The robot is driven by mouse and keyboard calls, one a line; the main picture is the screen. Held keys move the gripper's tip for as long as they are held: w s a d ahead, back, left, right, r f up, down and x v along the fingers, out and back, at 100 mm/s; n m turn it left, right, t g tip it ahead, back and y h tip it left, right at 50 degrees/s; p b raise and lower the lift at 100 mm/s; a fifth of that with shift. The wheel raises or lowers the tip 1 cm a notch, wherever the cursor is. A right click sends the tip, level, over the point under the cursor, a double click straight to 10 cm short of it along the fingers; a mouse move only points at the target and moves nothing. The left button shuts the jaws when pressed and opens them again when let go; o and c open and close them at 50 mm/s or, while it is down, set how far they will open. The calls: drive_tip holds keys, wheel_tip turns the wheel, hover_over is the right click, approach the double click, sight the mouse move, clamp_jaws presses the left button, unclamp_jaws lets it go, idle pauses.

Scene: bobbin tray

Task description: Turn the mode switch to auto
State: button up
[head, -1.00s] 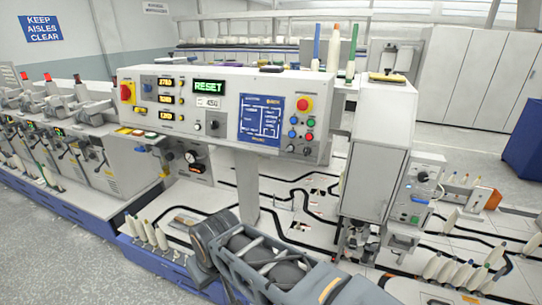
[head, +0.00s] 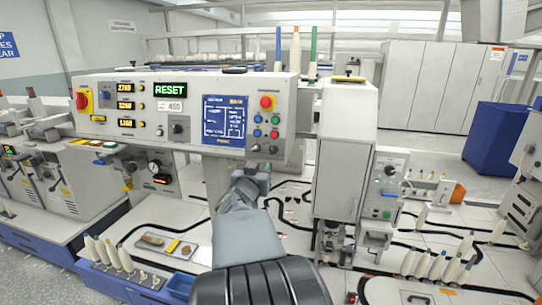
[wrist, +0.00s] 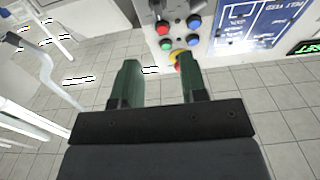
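The control panel (head: 150,89) stands ahead with a green RESET display, a red button and coloured push buttons. A black rotary knob (head: 178,127) sits near the panel's middle, and dark knobs (head: 263,149) sit at its lower right. Which one is the mode switch, and its setting, I cannot read. My gripper (wrist: 158,65) has two green fingers spread apart with nothing between them. In the wrist view the panel appears upside down beyond the fingers, with a dark knob (wrist: 162,27) beside the buttons. The gripper is apart from the knobs. My arm hides its fingers in the head view.
A grey cabinet (head: 345,115) stands right of the panel, with a smaller control box (head: 390,170) beside it. Cone bobbins (head: 440,264) stand at the lower right. A small tray (head: 180,257) with brown and yellow items lies at the lower left. A blue bin (head: 495,135) is farther right.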

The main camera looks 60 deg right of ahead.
sight(272, 150)
drive_tip(key=x, duration=1.3)
drive_tip(key=shift+s+d, duration=0.1)
drive_tip(key=shift+d, duration=0.05)
clamp_jaws()
